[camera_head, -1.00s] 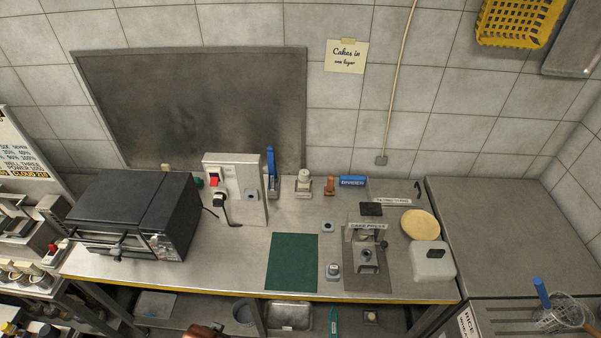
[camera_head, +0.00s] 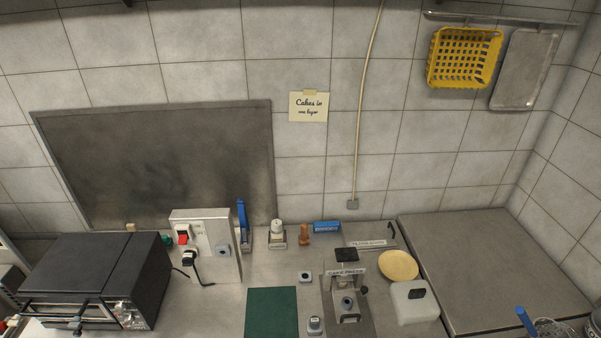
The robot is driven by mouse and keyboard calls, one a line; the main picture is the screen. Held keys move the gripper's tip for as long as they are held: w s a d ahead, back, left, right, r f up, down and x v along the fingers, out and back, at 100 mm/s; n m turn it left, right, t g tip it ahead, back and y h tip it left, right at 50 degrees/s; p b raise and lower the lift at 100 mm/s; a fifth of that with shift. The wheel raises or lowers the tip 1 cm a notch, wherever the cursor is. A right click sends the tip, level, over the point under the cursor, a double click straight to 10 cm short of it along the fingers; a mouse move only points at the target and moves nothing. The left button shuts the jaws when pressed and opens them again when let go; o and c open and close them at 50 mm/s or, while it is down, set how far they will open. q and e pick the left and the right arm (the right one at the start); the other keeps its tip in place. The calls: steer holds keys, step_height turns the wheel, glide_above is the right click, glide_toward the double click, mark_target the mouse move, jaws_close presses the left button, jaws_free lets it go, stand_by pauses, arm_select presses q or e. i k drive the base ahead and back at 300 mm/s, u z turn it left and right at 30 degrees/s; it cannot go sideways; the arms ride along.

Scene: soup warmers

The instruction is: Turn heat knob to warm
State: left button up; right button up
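No knob that I can make out as the heat knob with a warm mark is clear in this view. A black oven-like box (camera_head: 95,270) stands on the counter at the left, with a small metal control panel (camera_head: 131,314) at its front right corner. The details on that panel are too small to read. A grey switch box (camera_head: 212,240) with a red switch (camera_head: 183,234) and a black plug stands to its right. Metal equipment at the far left edge is mostly cut off. Neither of my grippers is in view.
A green mat (camera_head: 271,313), a cake press (camera_head: 347,303), a white box (camera_head: 415,303) and a yellow round disc (camera_head: 398,265) are on the counter. A grey-topped unit (camera_head: 490,268) stands at the right. A yellow basket (camera_head: 464,58) hangs on the tiled wall.

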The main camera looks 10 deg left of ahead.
mark_target(119, 308)
steer(key=u, duration=1.95)
